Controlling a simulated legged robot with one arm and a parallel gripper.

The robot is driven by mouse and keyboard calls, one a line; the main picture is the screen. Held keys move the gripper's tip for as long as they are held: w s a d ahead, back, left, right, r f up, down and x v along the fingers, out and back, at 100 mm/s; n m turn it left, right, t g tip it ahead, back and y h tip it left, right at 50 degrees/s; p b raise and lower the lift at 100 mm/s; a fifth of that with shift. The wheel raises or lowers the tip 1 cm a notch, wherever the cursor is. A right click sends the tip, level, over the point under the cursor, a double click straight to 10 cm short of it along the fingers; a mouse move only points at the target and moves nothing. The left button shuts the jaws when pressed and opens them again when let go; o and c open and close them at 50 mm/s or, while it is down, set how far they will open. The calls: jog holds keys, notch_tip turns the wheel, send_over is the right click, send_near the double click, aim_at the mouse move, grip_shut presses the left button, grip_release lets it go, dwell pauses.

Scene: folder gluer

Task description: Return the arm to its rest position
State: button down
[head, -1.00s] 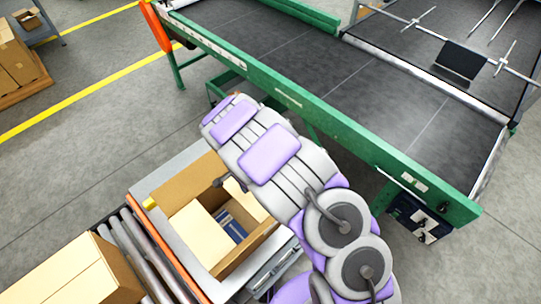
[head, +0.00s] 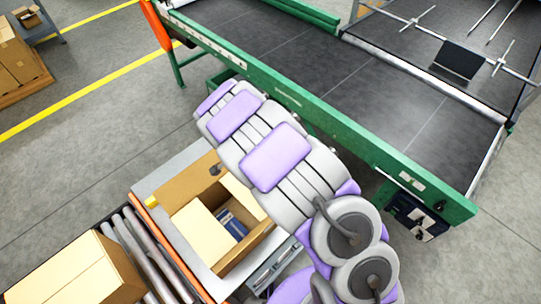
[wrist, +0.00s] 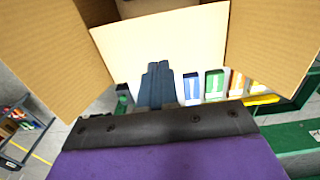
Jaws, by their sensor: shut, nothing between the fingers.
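My gripper (wrist: 158,85) shows in the wrist view as two dark blue-grey fingers pressed together, with nothing between them. Cardboard flaps of an open box (wrist: 155,45) stand around and beyond the fingertips in that view; I cannot tell how far off they are. In the head view my arm (head: 270,155), grey with lilac pads, reaches up and left beside the open carton (head: 180,187). My gripper is mostly hidden behind the arm there. The carton holds a dark blue item (head: 232,224).
The carton sits on a grey platform (head: 150,183) next to a roller conveyor (head: 145,255) with a closed box (head: 75,272). The green-framed belt machine (head: 330,125) runs close beyond my arm. Colourful packs (wrist: 215,83) show in the wrist view. Open floor lies at left.

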dwell(0.5)
jog(key=s+d+r+n+b, duration=0.1)
jog(key=s+d+r, duration=0.3)
jog(key=d+r, duration=0.4)
jog(key=s+d+r+n+b, duration=0.2)
jog(key=s+d+r, duration=0.1)
jog(key=d+r, duration=0.45)
jog(key=s+d+r+n+b, duration=0.1)
jog(key=s+d+r+n, duration=0.1)
jog(key=s, duration=0.5)
jog(key=s+d+r+n+g+b, duration=0.1)
jog(key=s+d+r+n, duration=0.1)
jog(key=s, duration=0.6)
jog(key=s+d+r+n, duration=0.1)
jog(key=s+d+r, duration=0.1)
jog(key=s, duration=0.5)
jog(key=shift+s+d+r+n+g+b, duration=0.15)
jog(key=shift+s+d+n+g+b, duration=0.2)
jog(key=shift+d, duration=0.55)
